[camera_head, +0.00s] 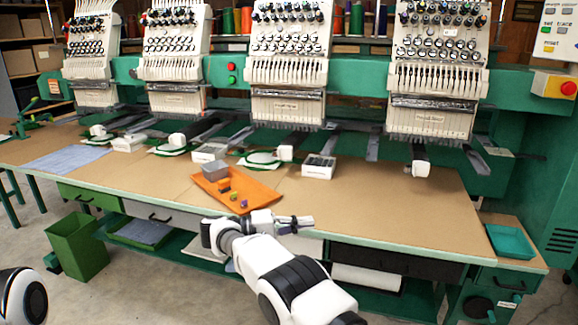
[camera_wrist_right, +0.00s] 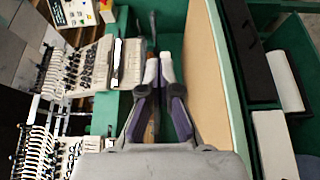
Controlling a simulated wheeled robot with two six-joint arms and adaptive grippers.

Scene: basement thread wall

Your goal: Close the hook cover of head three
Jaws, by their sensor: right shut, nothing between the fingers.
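Head three (camera_head: 288,70) is the third embroidery head from the left, white with rows of thread knobs. Its arm ends in a small white block (camera_head: 286,152) over the tan table. I cannot tell whether the hook cover there is open or shut. My right gripper (camera_head: 308,222) is above the front edge of the table, well in front of head three and touching nothing. In the right wrist view its two fingers (camera_wrist_right: 158,70) are shut and empty. My left gripper is not in view.
An orange tray (camera_head: 212,195) holding a grey box and small coloured pieces lies left of my right gripper. A white box (camera_head: 318,166) stands right of head three's arm. A teal tray (camera_head: 510,242) is at the right. The table's right-centre is clear.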

